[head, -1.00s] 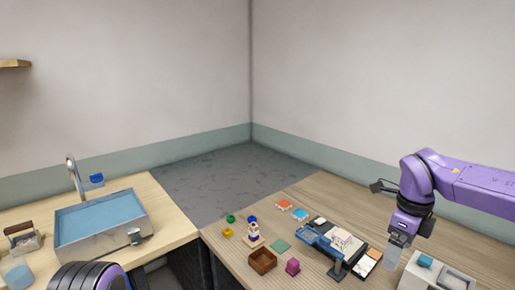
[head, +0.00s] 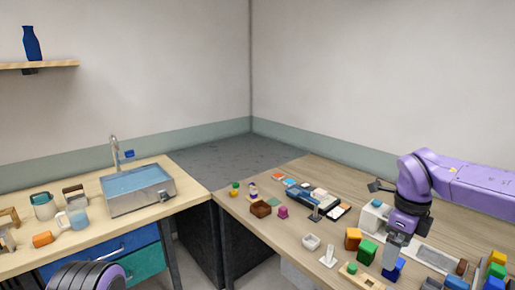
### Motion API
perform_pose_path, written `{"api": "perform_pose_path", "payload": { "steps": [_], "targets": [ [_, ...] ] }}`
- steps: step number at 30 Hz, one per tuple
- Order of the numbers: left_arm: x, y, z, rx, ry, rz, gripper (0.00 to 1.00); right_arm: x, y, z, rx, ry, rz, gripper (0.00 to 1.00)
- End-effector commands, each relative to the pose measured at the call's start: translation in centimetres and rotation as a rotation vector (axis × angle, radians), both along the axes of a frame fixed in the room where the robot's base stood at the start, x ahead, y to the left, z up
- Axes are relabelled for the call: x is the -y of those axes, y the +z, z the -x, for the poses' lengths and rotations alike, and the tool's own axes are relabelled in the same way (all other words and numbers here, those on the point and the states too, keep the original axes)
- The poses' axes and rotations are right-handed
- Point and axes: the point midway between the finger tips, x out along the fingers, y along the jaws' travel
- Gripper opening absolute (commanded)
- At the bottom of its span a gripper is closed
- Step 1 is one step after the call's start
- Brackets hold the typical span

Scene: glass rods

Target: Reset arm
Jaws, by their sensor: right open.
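My right arm comes in from the right edge in purple. My right gripper (head: 393,262) is grey, points down and is open, over the near part of the right table (head: 345,180). A blue block (head: 396,272) shows just behind or beside its fingers; I cannot tell whether they touch. A green block (head: 367,251) and an orange block (head: 353,238) stand to its left. Of my left arm, only a purple ringed link shows at the bottom left; its gripper is out of view. I cannot make out any glass rods.
The left counter bears a sink (head: 140,198), a glass mug (head: 74,216) and an orange cylinder (head: 42,239). A blue bottle (head: 32,44) stands on the wall shelf.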

Motion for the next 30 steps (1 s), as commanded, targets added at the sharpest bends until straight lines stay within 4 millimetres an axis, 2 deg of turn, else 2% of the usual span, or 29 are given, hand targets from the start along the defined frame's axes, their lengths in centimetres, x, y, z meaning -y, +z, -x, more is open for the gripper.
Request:
{"api": "perform_pose_path", "payload": {
  "steps": [2,5,11,14,16,20,23,26,27,30],
  "targets": [
    [0.0,0.0,0.0,0.0,0.0,0.0,0.92,0.1,0.0,-0.2,0.009,-0.039,0.003,0.91],
    [0.0,0.0,0.0,0.0,0.0,0.0,0.92,1.4,-0.2,-1.0,0.068,-0.082,0.072,0.91],
    [0.0,0.0,0.0,0.0,0.0,0.0,0.92,3.8,-1.7,-1.8,0.167,-0.081,0.269,0.91],
    [0.0,-0.4,0.0,0.0,0.0,0.0,0.92,4.8,-3.7,-2.3,0.216,-0.035,0.409,0.91],
    [0.0,-0.7,0.0,0.0,0.0,0.0,0.92,5.2,-5.7,-2.6,0.247,0.025,0.517,0.91],
    [0.0,-1.8,0.0,0.0,0.0,0.0,0.92,5.2,-11.2,-2.6,0.297,0.217,0.716,0.91],
    [0.0,-2.7,0.0,0.0,0.0,0.0,0.92,4.3,-16.5,-1.8,0.322,0.428,0.828,0.91],
    [0.0,-3.9,0.0,0.0,0.0,0.0,0.92,2.6,-22.8,0.3,0.328,0.687,0.883,0.91],
    [0.0,-4.3,0.0,0.0,0.0,0.0,0.92,1.9,-25.3,1.6,0.322,0.791,0.887,0.91],
    [0.0,-5.3,0.0,0.0,0.0,0.0,0.92,0.2,-31.0,5.3,0.298,1.034,0.86,0.91]
  ]
}}
